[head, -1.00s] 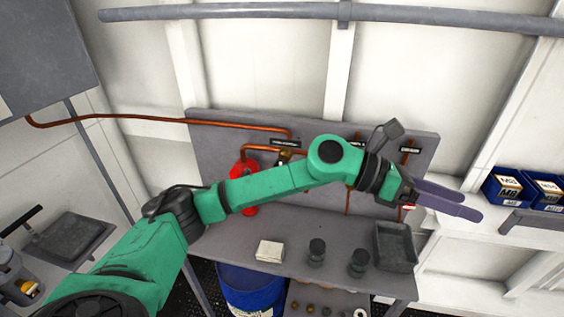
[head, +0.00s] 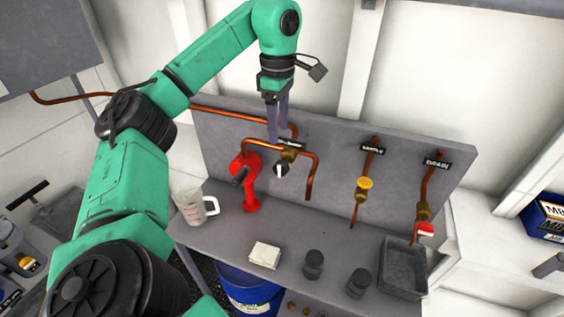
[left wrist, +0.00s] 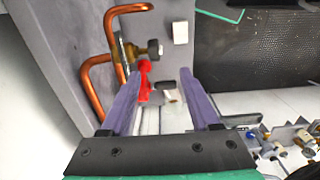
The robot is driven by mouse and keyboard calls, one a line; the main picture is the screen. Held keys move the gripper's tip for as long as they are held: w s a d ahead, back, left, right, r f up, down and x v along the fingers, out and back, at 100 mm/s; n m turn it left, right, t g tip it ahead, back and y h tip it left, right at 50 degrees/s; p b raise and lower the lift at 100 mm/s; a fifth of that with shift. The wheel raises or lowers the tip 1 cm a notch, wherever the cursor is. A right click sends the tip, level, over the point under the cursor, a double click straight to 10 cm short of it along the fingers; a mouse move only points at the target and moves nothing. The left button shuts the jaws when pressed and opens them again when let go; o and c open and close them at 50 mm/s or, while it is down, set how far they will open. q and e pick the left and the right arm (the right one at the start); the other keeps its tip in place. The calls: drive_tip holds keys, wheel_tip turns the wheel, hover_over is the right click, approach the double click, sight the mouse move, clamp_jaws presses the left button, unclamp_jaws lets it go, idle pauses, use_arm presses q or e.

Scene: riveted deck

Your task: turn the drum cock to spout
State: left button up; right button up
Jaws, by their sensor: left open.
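The cock (head: 289,157) on the left of the grey upright panel has a brass body and a dark handle with a white mark; I take it for the drum cock. Its label is too small to read and partly behind my fingers. My left gripper (head: 278,138) is open and empty, fingers pointing down just above it; contact cannot be told. In the left wrist view a brass fitting with a dark knob (left wrist: 154,47) shows beyond the open left gripper (left wrist: 161,74), beside copper pipe. A copper pipe loops down to the right, its open end (head: 309,198) above the bench.
A red hand pump (head: 249,190) stands left of the cock, with a jug (head: 193,208) beside it. Yellow-handled (head: 363,187) and red-handled (head: 425,220) cocks are on the right. A pad (head: 265,255), two dark knobbed items and a tray (head: 403,268) lie in front.

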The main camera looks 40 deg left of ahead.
use_arm(q)
drive_tip(key=b, duration=0.4)
hover_over(281, 162)
drive_tip(key=s, duration=0.2)
wheel_tip(281, 162, down, 6)
drive_tip(key=w+f, duration=0.1)
drive_tip(key=f, duration=0.1)
drive_tip(key=w+f+p, duration=0.1)
drive_tip(key=shift+w+a+f, duration=0.1)
drive_tip(key=shift+w+f, duration=0.05)
drive_tip(key=shift+f, duration=0.2)
wheel_tip(281, 162, down, 2)
drive_tip(key=shift+f+p, duration=0.15)
drive_tip(key=shift+p, duration=0.2)
drive_tip(key=shift+s+f, duration=0.1)
drive_tip(key=shift+s, duration=0.35)
drive_tip(key=c, duration=0.3)
drive_tip(key=shift+w+f, duration=0.1)
drive_tip(key=shift+w, duration=0.15)
drive_tip(key=c, duration=0.5)
clamp_jaws()
use_arm(e)
drive_tip(key=shift+w+a+f, duration=0.1)
drive_tip(key=shift+w+f, duration=0.15)
drive_tip(key=shift+f, duration=0.4)
drive_tip(key=shift+w+f, duration=0.25)
drive_tip(key=shift+f, duration=0.35)
